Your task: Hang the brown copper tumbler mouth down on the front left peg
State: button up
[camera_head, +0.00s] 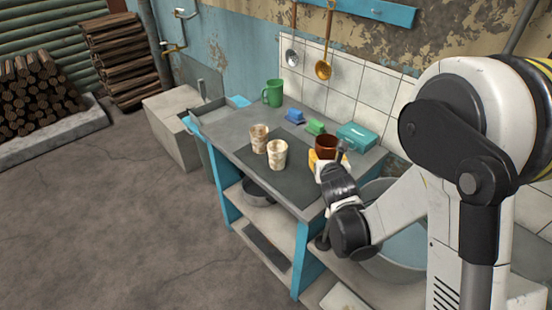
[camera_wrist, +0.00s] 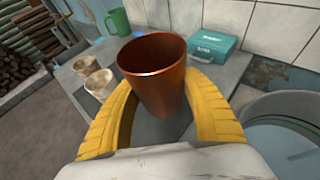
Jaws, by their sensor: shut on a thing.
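The brown copper tumbler (camera_wrist: 157,80) stands mouth up and slightly tilted between the yellow fingers of my gripper (camera_wrist: 161,92) in the wrist view. My gripper is shut on its sides. In the head view the tumbler (camera_head: 326,142) shows above the yellow fingers (camera_head: 316,157), over the right part of the grey worktop (camera_head: 240,125). I cannot make out the front left peg in either view.
Two cream-and-brown cups (camera_head: 277,154) (camera_head: 259,138) stand on a dark mat (camera_head: 292,184) left of my gripper. A teal box (camera_head: 356,137), green and blue blocks (camera_head: 315,127) (camera_head: 295,116) and a green mug (camera_head: 273,92) stand behind. A grey basin (camera_head: 385,265) is below right.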

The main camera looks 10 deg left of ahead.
jog(key=w+a+f+b, duration=0.1)
jog(key=a+f, duration=0.1)
jog(key=a, duration=0.1)
jog(key=a+f+b, duration=0.1)
jog(key=a+f, duration=0.1)
jog(key=a, duration=0.2)
jog(key=w+a+f+b, duration=0.1)
jog(key=a+f+b, duration=0.1)
jog(key=a, duration=0.1)
jog(key=shift+w+a+f, duration=0.3)
jog(key=shift+a+f, duration=0.1)
notch_tip(320, 180, down, 4)
jog(key=shift+f+b, duration=0.1)
jog(key=shift+b, duration=0.95)
jog(key=o, duration=1.2)
